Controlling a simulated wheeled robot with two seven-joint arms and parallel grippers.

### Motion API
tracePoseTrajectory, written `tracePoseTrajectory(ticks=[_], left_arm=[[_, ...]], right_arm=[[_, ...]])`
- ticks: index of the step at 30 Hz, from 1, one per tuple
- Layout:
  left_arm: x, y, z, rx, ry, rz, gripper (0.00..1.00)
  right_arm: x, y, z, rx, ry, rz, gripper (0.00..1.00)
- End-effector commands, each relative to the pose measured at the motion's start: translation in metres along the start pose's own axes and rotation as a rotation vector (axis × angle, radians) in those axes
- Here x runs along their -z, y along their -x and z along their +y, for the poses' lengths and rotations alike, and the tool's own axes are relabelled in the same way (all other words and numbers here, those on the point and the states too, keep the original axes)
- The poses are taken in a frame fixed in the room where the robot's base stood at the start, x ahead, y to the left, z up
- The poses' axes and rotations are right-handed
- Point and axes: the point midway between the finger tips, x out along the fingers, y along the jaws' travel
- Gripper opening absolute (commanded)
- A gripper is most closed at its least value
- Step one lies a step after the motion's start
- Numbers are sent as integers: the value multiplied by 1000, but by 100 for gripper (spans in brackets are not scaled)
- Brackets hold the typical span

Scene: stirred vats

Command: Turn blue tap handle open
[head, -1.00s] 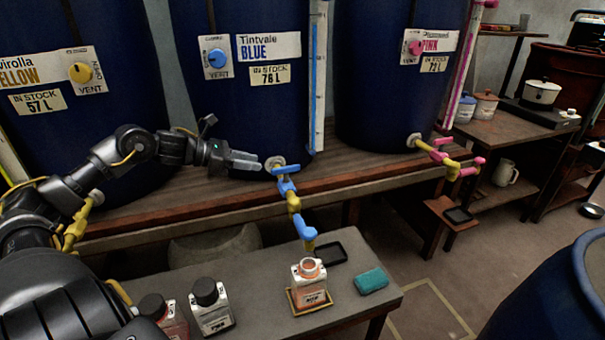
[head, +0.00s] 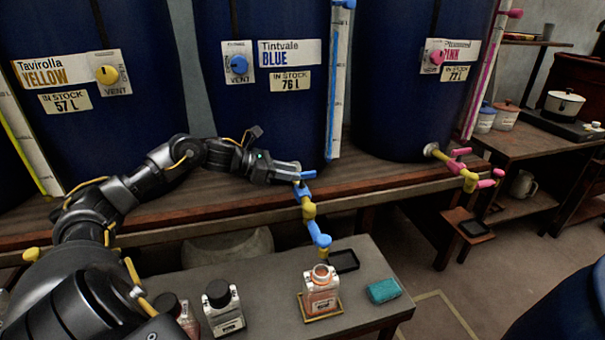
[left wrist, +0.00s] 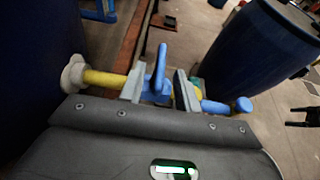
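The blue tap (head: 309,208) comes out from under the vat labelled Tintvale BLUE (head: 285,40), its spout above an open bottle of orange-pink liquid (head: 322,296). My left gripper (head: 298,174) is at the tap's blue handle (head: 304,190). In the left wrist view the handle (left wrist: 159,68) stands up between the two spread fingers of the left gripper (left wrist: 160,92). A gap shows beside the handle, and firm contact cannot be made out.
A yellow-handled tap lies behind my left arm. A pink tap (head: 470,180) is to the right. Dark-capped bottles (head: 222,308), a black tray (head: 344,261) and a teal block (head: 383,291) are on the low table (head: 270,262).

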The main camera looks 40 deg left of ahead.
Motion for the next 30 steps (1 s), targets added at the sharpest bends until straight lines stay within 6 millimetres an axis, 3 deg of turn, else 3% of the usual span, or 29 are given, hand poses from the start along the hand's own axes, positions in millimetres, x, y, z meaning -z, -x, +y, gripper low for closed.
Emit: tracePoseTrajectory(ticks=[9, 21, 28, 30], left_arm=[[-2, -35, -1, 2, -1, -3, 33], [-1, -41, 0, 1, -3, 1, 33], [-1, -41, -1, 2, -3, 1, 3], [-1, -41, -1, 2, -3, 1, 0]], right_arm=[[0, -19, 1, -1, 1, -13, 100], [5, -21, 0, 0, 0, 0, 100], [1, -21, -2, 3, -2, -10, 100], [0, -21, -2, 4, -2, -12, 100]])
